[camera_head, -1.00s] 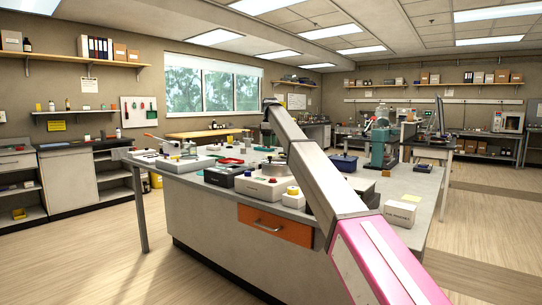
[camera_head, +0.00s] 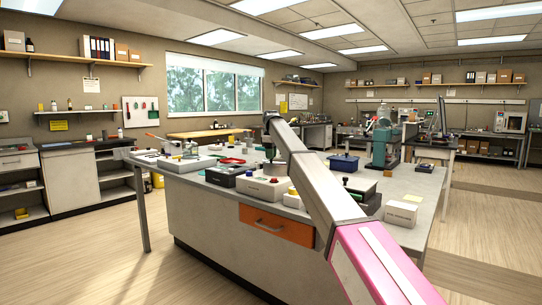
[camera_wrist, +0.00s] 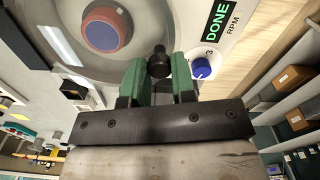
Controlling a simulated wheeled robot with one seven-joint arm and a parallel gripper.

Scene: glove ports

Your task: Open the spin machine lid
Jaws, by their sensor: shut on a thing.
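The spin machine (camera_wrist: 185,20) fills the top of the wrist view, with a green DONE display (camera_wrist: 217,22) and a blue RPM knob (camera_wrist: 202,69). Its round, see-through lid (camera_wrist: 60,50) shows a red-and-blue hub (camera_wrist: 107,28). A black knob (camera_wrist: 157,58) stands at the lid's edge. My gripper (camera_wrist: 158,72) has its green fingers on either side of this black knob and is shut on it. I cannot tell how far the lid is raised. In the head view my gripper (camera_head: 270,150) is small, over the bench's far side, partly behind my arm.
The floor at left is clear.

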